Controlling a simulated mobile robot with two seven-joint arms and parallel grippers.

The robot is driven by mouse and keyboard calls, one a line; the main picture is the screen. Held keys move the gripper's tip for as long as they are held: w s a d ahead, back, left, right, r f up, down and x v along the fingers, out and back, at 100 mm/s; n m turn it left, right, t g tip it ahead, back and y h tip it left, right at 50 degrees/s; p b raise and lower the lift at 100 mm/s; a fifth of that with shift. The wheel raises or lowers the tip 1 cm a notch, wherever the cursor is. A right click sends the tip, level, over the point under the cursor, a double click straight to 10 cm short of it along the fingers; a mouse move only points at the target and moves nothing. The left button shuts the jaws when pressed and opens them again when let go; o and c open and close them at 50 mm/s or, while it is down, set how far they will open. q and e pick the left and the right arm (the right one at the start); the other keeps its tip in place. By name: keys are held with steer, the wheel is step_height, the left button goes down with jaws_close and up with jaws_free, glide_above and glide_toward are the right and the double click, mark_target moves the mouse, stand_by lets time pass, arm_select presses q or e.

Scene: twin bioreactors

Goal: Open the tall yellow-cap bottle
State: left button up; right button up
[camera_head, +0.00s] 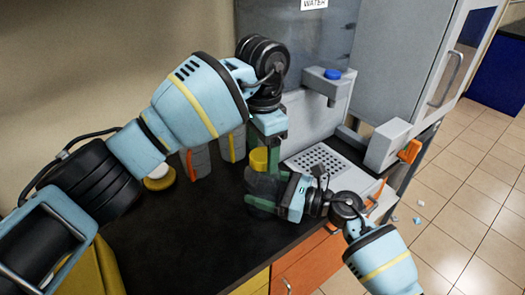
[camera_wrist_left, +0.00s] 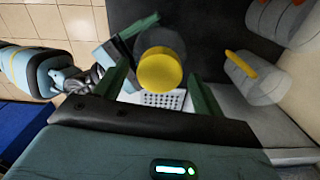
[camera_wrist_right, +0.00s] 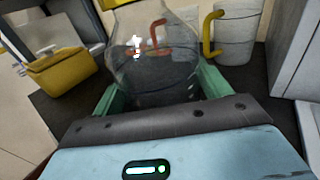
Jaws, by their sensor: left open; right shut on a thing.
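My right gripper (camera_head: 264,191) is low in the head view, below the cap. My left gripper (camera_head: 266,146) is above the cap, pointing down and open. In the left wrist view the yellow cap (camera_wrist_left: 160,70) sits between the open fingers of my left gripper (camera_wrist_left: 163,85). Contact with the cap cannot be told.
Two grey mugs, one with an orange handle (camera_head: 192,164) and one with a yellow handle (camera_head: 232,146), stand behind the bottle. A yellow-rimmed white lid (camera_head: 160,178) is to the left. A grey machine with a perforated plate (camera_head: 321,160) is at right. The front counter (camera_head: 190,240) is clear.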

arm_select(q)
steer(key=shift+r, duration=1.8)
steer(key=shift+c, duration=0.4)
